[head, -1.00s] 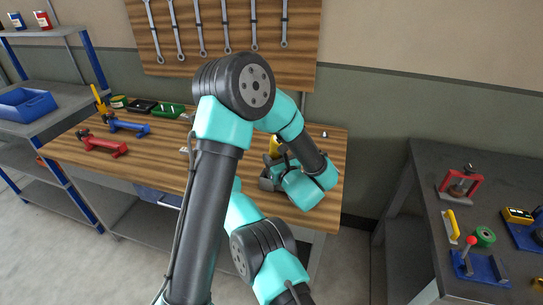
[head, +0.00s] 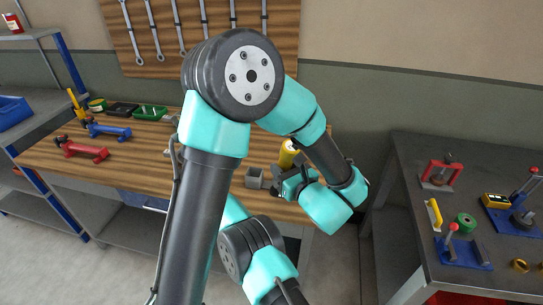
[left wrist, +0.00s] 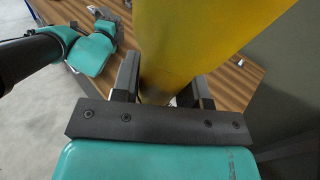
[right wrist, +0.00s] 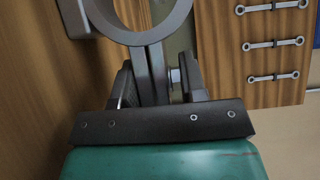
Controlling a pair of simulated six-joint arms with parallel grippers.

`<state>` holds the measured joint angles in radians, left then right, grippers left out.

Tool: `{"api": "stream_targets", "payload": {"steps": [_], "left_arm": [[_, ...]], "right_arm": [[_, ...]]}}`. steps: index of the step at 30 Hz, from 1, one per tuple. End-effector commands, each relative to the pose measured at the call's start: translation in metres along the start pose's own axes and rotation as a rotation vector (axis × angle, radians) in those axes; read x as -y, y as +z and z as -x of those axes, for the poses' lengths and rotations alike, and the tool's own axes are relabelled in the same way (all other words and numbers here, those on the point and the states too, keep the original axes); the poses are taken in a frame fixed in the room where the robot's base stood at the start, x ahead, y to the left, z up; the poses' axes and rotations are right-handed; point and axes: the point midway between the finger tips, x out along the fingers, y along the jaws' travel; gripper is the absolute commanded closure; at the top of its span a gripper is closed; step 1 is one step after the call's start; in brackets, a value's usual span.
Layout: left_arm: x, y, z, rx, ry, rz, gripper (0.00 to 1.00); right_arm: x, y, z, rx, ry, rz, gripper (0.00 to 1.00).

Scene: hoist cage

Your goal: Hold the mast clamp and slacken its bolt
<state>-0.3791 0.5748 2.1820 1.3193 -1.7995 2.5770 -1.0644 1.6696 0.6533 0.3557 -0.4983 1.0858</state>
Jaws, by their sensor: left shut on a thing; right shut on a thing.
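My left gripper (head: 286,184) is shut on a yellow, round-bodied thing (head: 289,153), seemingly a tool, over the right end of the wooden bench. In the left wrist view the yellow body (left wrist: 195,45) stands large between the fingers (left wrist: 165,90) and hides its own far end. In the right wrist view my right gripper (right wrist: 160,88) is shut on the two close ears of a grey ring-shaped clamp (right wrist: 143,30). A bolt end (right wrist: 175,76) shows beside the ears.
An open grey block-shaped holder (head: 254,178) stands on the wooden bench (head: 130,163) left of my left gripper. Red (head: 82,149) and blue (head: 108,130) tools lie at the bench's left. Wrenches hang on the back board (head: 285,20). A dark table (head: 410,160) with fixtures stands at the right.

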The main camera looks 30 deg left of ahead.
Motion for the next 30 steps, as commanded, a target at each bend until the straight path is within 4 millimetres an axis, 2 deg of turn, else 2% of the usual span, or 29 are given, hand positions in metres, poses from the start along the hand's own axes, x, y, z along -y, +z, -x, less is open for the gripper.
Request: {"api": "stream_targets", "payload": {"steps": [6,18,30], "left_arm": [[0.001,0.0,0.037,0.002,-0.004,0.0,1.0],[0.0,0.018,0.076,-0.241,0.0,0.005,1.0],[0.0,0.02,0.086,-0.301,0.0,0.001,1.0]], "right_arm": [[0.0,0.0,0.0,0.0,0.0,0.0,1.0],[0.0,0.0,0.0,0.0,0.0,0.0,1.0],[0.0,0.0,0.0,0.0,-0.001,0.0,1.0]]}}
